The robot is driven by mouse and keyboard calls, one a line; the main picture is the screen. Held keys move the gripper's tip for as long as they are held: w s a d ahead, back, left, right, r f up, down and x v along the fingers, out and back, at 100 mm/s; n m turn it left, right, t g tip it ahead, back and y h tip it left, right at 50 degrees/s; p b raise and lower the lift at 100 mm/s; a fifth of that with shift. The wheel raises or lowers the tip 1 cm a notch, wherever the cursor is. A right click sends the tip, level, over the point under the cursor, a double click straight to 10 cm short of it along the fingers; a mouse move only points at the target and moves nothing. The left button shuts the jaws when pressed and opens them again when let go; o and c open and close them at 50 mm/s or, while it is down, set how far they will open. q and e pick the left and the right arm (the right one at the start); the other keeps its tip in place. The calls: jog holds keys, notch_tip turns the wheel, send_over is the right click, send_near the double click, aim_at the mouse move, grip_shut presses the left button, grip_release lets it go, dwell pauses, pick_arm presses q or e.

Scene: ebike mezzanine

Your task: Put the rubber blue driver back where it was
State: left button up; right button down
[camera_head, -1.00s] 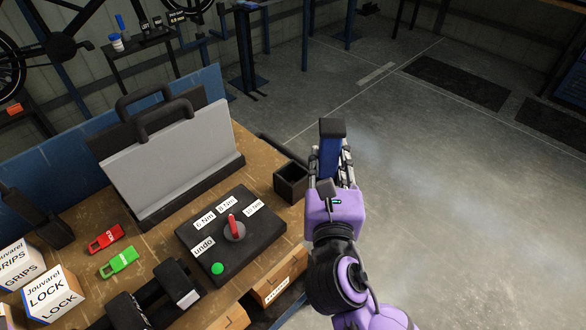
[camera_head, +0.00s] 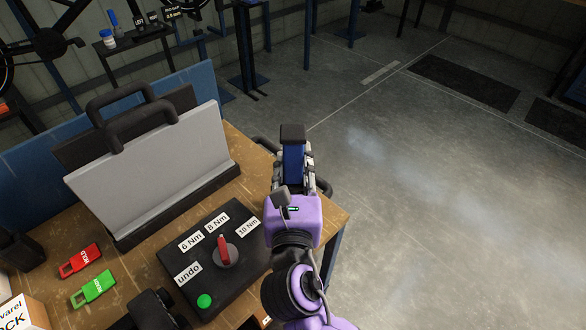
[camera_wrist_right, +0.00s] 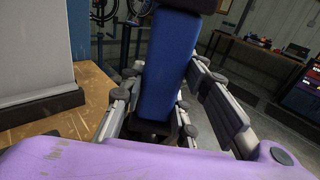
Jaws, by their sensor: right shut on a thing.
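The blue driver (camera_head: 293,163), a blue block-like handle with a black end cap, is upright in my right gripper (camera_head: 293,180). The gripper is shut on it, with fingers on both sides. In the right wrist view the blue driver (camera_wrist_right: 168,70) stands between the fingers (camera_wrist_right: 158,125), and its lower end is dark and partly hidden. The gripper is over the right edge of the wooden workbench (camera_head: 325,217). The small open black box at that edge is hidden behind my gripper and wrist now.
A black panel (camera_head: 210,262) with a red knob (camera_head: 223,250), torque labels and a green button (camera_head: 204,301) lies left of my wrist. A grey board (camera_head: 150,170) on a black stand is further left. Red (camera_head: 80,262) and green (camera_head: 93,289) tags lie at lower left. Open floor is right.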

jog(key=shift+f, duration=0.45)
jog(key=shift+r, duration=0.15)
jog(key=shift+f, duration=0.25)
jog(key=c, duration=1.3)
grip_release()
jog(key=shift+c, duration=0.2)
pick_arm(q)
jog(key=shift+w+d, duration=0.1)
jog(key=shift+w, duration=0.1)
jog(key=shift+f, duration=0.1)
